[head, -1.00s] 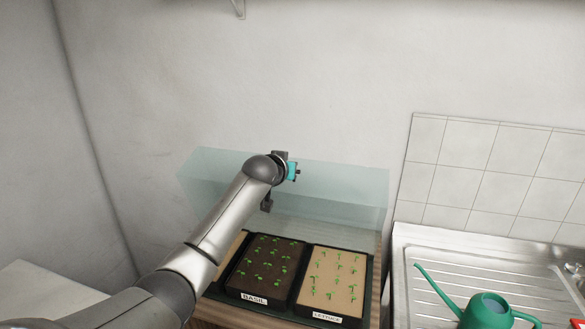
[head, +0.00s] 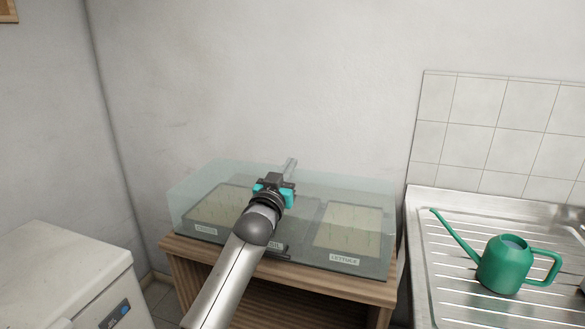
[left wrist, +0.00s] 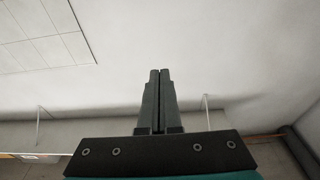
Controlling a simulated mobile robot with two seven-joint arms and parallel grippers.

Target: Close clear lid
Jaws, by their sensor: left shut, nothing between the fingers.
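The clear lid (head: 345,187) is a pale bluish transparent box. It lies down over the seedling trays in the head view, and the trays show through it. The lettuce tray (head: 347,232) is on the right, and another labelled tray (head: 215,208) is on the left. The middle tray is mostly hidden behind my left arm. My left gripper (head: 290,166) is over the middle of the lid, shut and empty. I cannot tell if it touches the lid. Its closed fingers (left wrist: 159,75) also show in the left wrist view. My right gripper is not in view.
The trays stand on a wooden stand (head: 320,275) against the wall. A green watering can (head: 505,265) stands on the metal sink drainer (head: 425,225) to the right. A white appliance (head: 65,265) is at the left.

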